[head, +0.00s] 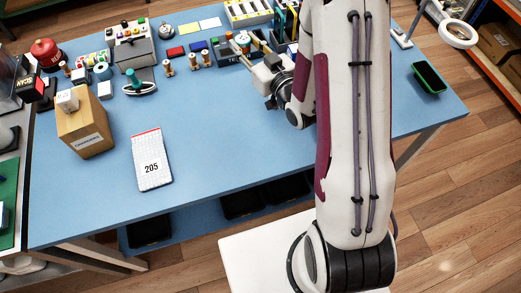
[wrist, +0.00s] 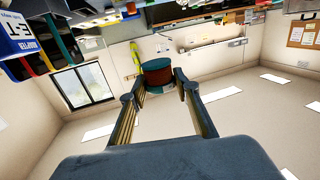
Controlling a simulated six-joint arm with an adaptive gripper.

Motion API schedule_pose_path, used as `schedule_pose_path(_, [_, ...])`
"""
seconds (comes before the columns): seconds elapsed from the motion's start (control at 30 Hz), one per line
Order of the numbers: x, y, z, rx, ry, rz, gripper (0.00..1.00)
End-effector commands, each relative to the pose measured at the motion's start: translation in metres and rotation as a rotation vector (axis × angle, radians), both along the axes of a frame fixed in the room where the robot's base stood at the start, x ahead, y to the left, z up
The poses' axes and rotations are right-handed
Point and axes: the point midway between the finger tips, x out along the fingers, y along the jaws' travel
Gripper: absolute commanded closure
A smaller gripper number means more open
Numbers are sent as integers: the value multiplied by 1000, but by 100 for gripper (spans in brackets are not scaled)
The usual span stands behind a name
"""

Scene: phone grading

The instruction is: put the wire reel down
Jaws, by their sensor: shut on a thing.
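The wire reel (wrist: 158,74), with a dark teal end and a reddish-brown winding, sits between the fingertips of my gripper (wrist: 160,88) in the wrist view. The jaws are shut on it. In the head view my gripper (head: 244,42) is over the back of the blue table, close to the bins there. The held reel is too small and crowded in the head view to make out clearly. Whether it touches anything below cannot be told.
Copper-coloured spools (head: 195,61) stand on the blue table (head: 235,120) left of my gripper. Dark labelled bins (head: 226,53) are close by. The table's middle front is clear.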

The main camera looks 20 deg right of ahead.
Motion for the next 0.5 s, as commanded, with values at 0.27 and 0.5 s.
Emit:
schedule_pose_path(0.27, [-22, -2, -22, 1, 1, 108, 89])
schedule_pose_path(0.5, [-44, -1, -37, 2, 0, 205, 89])
